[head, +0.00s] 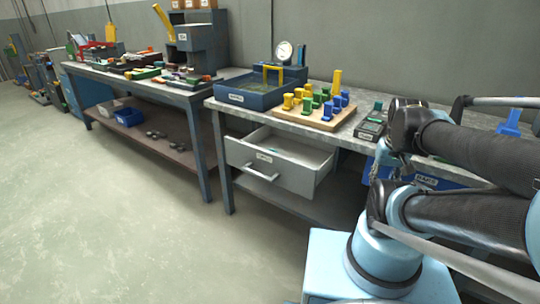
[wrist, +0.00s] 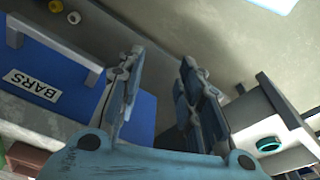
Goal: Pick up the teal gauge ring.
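The teal gauge ring (wrist: 268,144) shows at the lower right of the wrist view, lying in the open grey drawer (wrist: 283,105). In the head view the drawer (head: 262,178) is pulled out under the right bench, and a small teal bit of the ring (head: 272,150) shows inside it. My gripper (wrist: 162,60) is open with nothing between its two fingers. It is to the left of the ring in the wrist view, apart from it. In the head view I cannot make out the fingertips by my arm.
A blue bin labelled BARS (wrist: 75,85) is close on the left of my gripper in the wrist view. The right bench (head: 225,105) carries a blue tray (head: 250,98) and a wooden board (head: 300,118) with several coloured pegs. The floor (head: 130,220) left of the drawer is clear.

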